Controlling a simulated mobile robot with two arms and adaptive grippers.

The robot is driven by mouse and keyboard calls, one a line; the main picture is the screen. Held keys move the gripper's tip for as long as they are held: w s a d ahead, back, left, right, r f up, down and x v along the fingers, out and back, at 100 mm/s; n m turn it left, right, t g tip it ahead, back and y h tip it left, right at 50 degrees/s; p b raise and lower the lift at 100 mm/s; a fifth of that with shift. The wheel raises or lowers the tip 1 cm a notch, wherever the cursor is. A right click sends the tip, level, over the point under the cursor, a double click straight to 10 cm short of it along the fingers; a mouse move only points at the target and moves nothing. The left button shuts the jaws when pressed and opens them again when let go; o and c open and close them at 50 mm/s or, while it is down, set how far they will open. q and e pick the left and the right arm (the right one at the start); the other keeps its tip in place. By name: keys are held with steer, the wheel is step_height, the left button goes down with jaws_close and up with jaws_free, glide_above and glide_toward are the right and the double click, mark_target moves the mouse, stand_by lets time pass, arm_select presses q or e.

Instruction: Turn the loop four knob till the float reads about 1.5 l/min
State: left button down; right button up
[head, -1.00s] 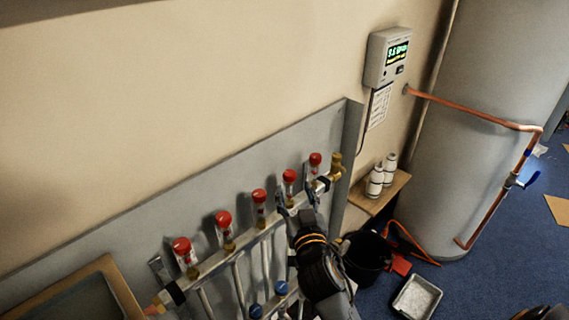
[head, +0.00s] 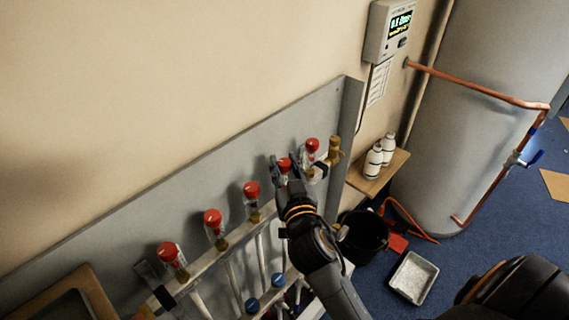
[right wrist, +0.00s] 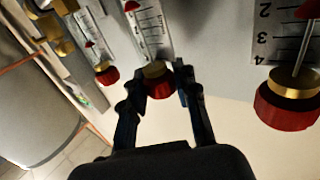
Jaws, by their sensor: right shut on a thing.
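The loop four knob (head: 284,164) is the red cap fourth from the left on the manifold's row of flow meters. My right gripper (head: 280,172) is at it and partly covers it. In the right wrist view this red knob with its brass collar (right wrist: 159,84) sits between the two fingertips of my right gripper (right wrist: 158,90), which is shut on it. Its clear scale tube (right wrist: 150,28) runs up from the collar, and a red float (right wrist: 132,6) shows near the top edge. Its reading is too small to tell. My left gripper is not in view.
Neighbouring red knobs stand close on both sides, at right (head: 312,145) and left (head: 251,188). Blue caps (head: 252,305) sit below. A wall display (head: 400,25), a shelf with white bottles (head: 374,160), a black bucket (head: 364,236) and a tray (head: 412,277) are to the right.

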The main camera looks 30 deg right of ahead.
jaws_close()
steer(key=shift+r+n+y+p, duration=0.15)
steer(key=shift+n+y+p, duration=0.35)
steer(key=shift+y+p, duration=0.3)
steer(key=n+y+p, duration=0.2)
steer(key=y+p, duration=0.1)
steer(key=y, duration=0.1)
steer(key=shift+d+n+t, duration=0.1)
steer(key=shift+n+t, duration=0.2)
steer(key=shift+n, duration=0.1)
steer(key=n+y+p, duration=0.1)
steer(key=y, duration=0.1)
steer(key=shift+n+y+p, duration=0.4)
steer(key=shift+n+y, duration=0.4)
steer(key=shift+y, duration=0.4)
steer(key=shift+g, duration=0.4)
steer(key=o, duration=0.8)
jaws_free()
steer(key=shift+c, duration=0.2)
